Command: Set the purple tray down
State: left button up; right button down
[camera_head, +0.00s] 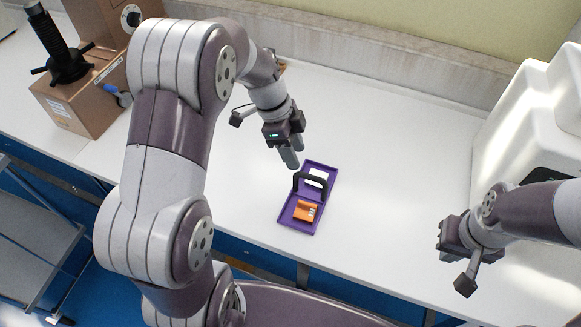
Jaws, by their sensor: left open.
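The purple tray (291,221) lies flat on the white bench, close to its front edge. It has a dark arched handle (311,180) across its middle. An orange block (306,210) sits in its near part and a white piece (318,174) in its far part. My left gripper (291,160) is open and empty, just above and to the left of the tray's far end, apart from the handle. My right gripper (455,262) is well to the right of the tray, over the bench's front; its fingers are not clearly visible.
A brown tester (92,95) with a black knob stands at the back left. A white machine (530,110) stands at the right. A grey cart (35,235) is at the lower left. The bench (400,140) is clear between the tray and the white machine.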

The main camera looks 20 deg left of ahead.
pick_arm(q)
jog(key=s+a+n+t+y, duration=0.1)
jog(key=s+n+y, duration=0.2)
jog(key=s+n, duration=0.9)
jog(key=n, duration=0.4)
jog(key=shift+s+a+r+t+y, duration=0.15)
jog(key=shift+s+a+t+y, duration=0.15)
jog(key=shift+s+y, duration=0.1)
